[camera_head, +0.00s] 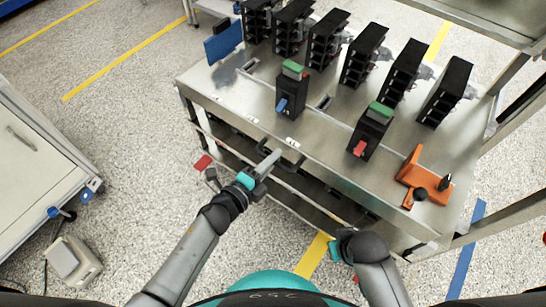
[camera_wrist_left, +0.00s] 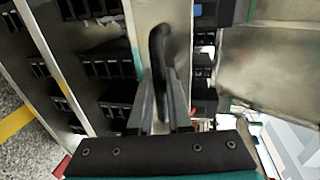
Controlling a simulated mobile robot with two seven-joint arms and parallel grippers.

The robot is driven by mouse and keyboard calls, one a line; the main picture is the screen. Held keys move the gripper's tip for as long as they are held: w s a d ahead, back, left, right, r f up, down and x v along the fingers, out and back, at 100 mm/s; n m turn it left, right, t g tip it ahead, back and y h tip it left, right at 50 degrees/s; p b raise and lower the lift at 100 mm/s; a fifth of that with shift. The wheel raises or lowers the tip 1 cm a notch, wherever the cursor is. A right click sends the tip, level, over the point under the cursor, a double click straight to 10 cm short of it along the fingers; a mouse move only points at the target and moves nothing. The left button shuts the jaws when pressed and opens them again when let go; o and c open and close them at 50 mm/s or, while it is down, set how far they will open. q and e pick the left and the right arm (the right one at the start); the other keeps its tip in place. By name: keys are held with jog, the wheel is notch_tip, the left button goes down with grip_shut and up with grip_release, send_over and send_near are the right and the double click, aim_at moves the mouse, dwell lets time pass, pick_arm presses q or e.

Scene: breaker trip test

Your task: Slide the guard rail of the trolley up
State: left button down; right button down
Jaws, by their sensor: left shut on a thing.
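The trolley (camera_head: 240,108) is a metal bench with a shelf level under its top. The guard rail (camera_head: 310,198) looks like a thin bar running along the trolley's front, below the top's edge. A black handle (camera_head: 293,152) sticks out at the front edge; it also shows as a curved black bar in the left wrist view (camera_wrist_left: 158,45). My left gripper (camera_head: 268,164) is shut on the black handle, its fingers (camera_wrist_left: 165,95) on either side of it. My right arm is low at the trolley's front right; its fingers are not clear.
Black breaker units (camera_head: 364,55) stand in a row at the back of the top. Two black units with green tops (camera_head: 292,88) (camera_head: 370,130) stand nearer the front. An orange bracket (camera_head: 425,177) lies at the right end.

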pick_arm(q)
jog(key=shift+w+r, duration=0.1)
jog(key=shift+r, duration=0.2)
pick_arm(e)
jog(key=shift+f, duration=0.1)
pick_arm(q)
jog(key=c, duration=0.8)
grip_release()
jog(key=shift+c, duration=0.2)
pick_arm(e)
jog(key=shift+s, duration=0.1)
pick_arm(q)
jog(key=shift+f, duration=0.1)
jog(key=shift+s+a, duration=0.2)
jog(key=shift+s, duration=0.15)
jog(key=p+v, duration=0.3)
jog(key=v, duration=1.1)
jog(key=shift+s+a+p, duration=0.2)
jog(key=shift+s+p, duration=0.05)
jog(key=shift+p, duration=0.15)
pick_arm(e)
jog(key=s+d+f, duration=0.2)
jog(key=s+f, duration=0.1)
jog(key=f, duration=0.4)
jog(key=shift+s+d+g, duration=0.2)
jog(key=shift+s+g, duration=0.1)
jog(key=shift+s, duration=0.1)
